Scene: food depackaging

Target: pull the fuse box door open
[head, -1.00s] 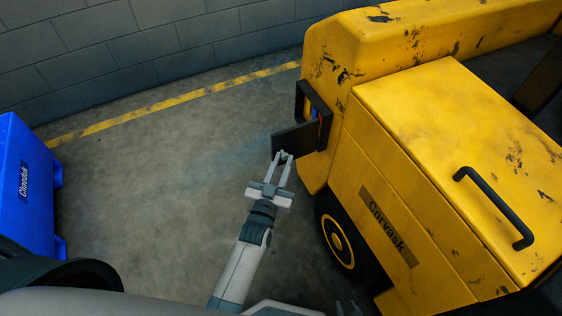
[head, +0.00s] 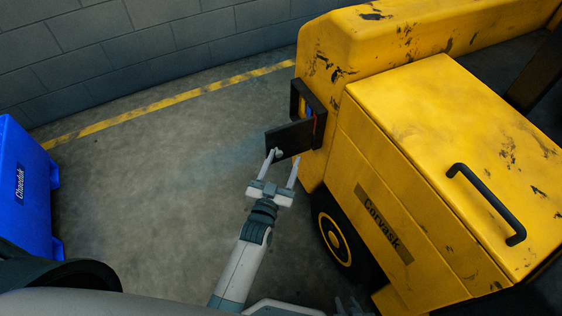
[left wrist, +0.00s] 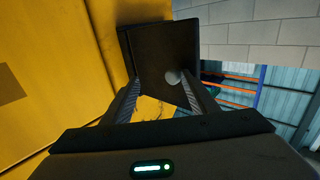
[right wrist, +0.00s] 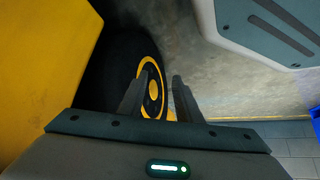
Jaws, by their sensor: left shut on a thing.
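The fuse box door (head: 290,138) is a dark panel on the side of the yellow machine, swung out from its frame, with an opening behind it. It fills the upper middle of the left wrist view (left wrist: 158,45). A small round pale knob (left wrist: 172,77) stands on its near face. My left gripper (head: 284,158) is at the door, shut on the knob; its fingers stand visibly apart, with the knob close against one of them. My right gripper (right wrist: 152,88) is low beside the machine's wheel, fingers apart and empty.
The yellow machine (head: 440,130) fills the right side, with a black handle (head: 487,205) on top and a black wheel (head: 338,235) below the door. A blue container (head: 22,185) stands at the left. Bare floor (head: 150,170) lies between, with a block wall behind.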

